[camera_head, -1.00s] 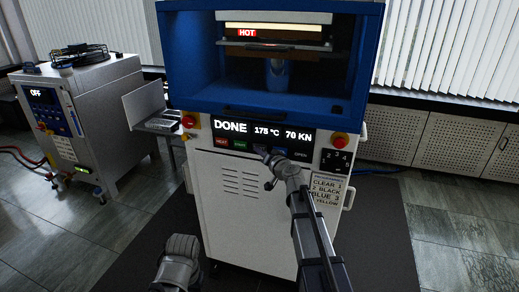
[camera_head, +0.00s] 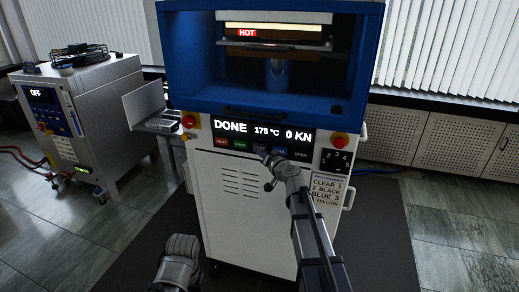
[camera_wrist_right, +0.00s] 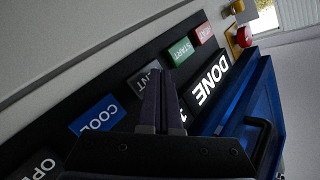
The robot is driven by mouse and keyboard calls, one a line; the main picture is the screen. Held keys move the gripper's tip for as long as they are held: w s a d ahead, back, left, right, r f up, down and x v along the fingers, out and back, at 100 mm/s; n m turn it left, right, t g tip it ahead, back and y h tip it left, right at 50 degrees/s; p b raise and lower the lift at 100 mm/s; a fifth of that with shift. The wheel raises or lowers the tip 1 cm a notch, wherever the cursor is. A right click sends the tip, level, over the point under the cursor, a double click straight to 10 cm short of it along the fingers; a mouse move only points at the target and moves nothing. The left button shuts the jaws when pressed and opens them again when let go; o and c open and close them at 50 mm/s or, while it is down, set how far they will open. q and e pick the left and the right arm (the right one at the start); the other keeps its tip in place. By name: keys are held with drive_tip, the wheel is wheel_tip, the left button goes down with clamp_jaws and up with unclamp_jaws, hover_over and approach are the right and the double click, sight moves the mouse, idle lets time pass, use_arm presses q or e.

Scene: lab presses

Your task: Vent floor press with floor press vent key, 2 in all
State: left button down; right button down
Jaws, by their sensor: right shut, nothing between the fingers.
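The floor press (camera_head: 240,215) is a white cabinet with a blue upper housing, in the middle of the head view. Its display (camera_head: 264,132) reads DONE, 175 °C and 0 KN. A row of keys sits below the display. In the right wrist view the grey vent key (camera_wrist_right: 149,76) is partly hidden by my right fingers, with the last letters of its label showing. My right gripper (camera_head: 264,153) is shut and empty, its tips at this key; I cannot tell whether they touch it. It also fills the middle of the wrist view (camera_wrist_right: 157,85).
The red heat key (camera_head: 222,142), green start key (camera_head: 240,144), blue cool key (camera_wrist_right: 97,115) and open key (camera_head: 300,154) flank the vent key. A grey machine (camera_head: 100,120) reading OFF stands at left. A HOT sign (camera_head: 247,33) glows inside.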

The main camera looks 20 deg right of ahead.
drive_tip(key=shift+s+a, duration=0.2)
drive_tip(key=shift+s, duration=0.05)
drive_tip(key=shift+s, duration=0.1)
drive_tip(key=s+a, duration=0.1)
drive_tip(key=s, duration=0.1)
drive_tip(key=s+a, duration=0.1)
drive_tip(key=s, duration=0.1)
drive_tip(key=shift+a, duration=0.4)
idle(0.5)
